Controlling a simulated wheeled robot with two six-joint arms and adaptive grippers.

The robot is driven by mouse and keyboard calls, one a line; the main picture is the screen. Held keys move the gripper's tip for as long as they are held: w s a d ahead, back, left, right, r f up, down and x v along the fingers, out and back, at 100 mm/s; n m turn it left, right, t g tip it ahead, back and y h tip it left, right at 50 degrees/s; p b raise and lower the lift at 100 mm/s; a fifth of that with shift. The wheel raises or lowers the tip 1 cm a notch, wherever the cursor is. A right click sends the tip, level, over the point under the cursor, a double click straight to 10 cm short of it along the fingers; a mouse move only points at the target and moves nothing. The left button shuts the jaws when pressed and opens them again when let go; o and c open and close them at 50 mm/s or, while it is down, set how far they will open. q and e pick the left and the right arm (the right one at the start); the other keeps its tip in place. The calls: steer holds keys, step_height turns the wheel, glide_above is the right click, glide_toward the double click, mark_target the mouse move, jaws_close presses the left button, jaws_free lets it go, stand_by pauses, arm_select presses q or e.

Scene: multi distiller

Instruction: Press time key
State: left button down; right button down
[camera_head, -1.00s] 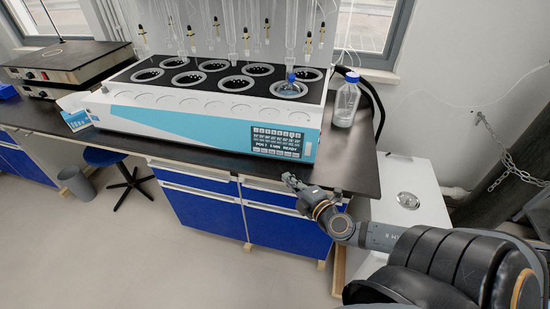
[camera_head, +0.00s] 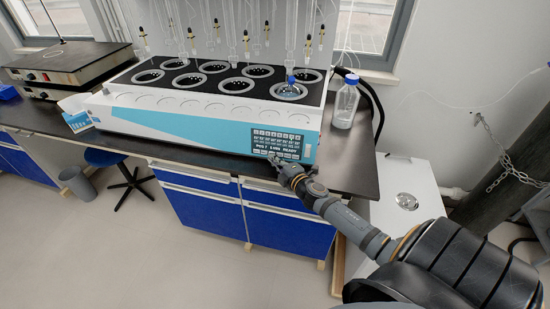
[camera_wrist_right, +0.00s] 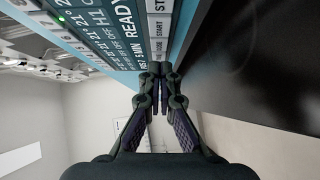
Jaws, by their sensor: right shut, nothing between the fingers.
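The multi distiller (camera_head: 170,115) is a long white and blue unit on the dark bench. Its dark control panel (camera_head: 277,143) is at the right end of the front face, with rows of figures and a line of keys along the bottom. My right gripper (camera_head: 274,160) is shut and empty, its tips at the panel's lower edge. In the right wrist view the panel (camera_wrist_right: 105,30) is rotated, showing "5 MIN READY" and pale keys (camera_wrist_right: 158,28) reading "START" and, partly, "TIME". The gripper tips (camera_wrist_right: 156,72) are close to the "TIME" key; whether they touch it I cannot tell. My left gripper does not show.
A bottle with a blue cap (camera_head: 346,103) stands on the bench (camera_head: 350,160) right of the distiller. Glass tubes hang above its round wells. Blue drawers (camera_head: 205,210) are below the bench.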

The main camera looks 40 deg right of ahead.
steer(key=shift+w+d, duration=0.15)
steer(key=shift+d, duration=0.05)
steer(key=shift+w+d, duration=0.35)
steer(key=shift+d, duration=0.1)
steer(key=shift+r, duration=0.2)
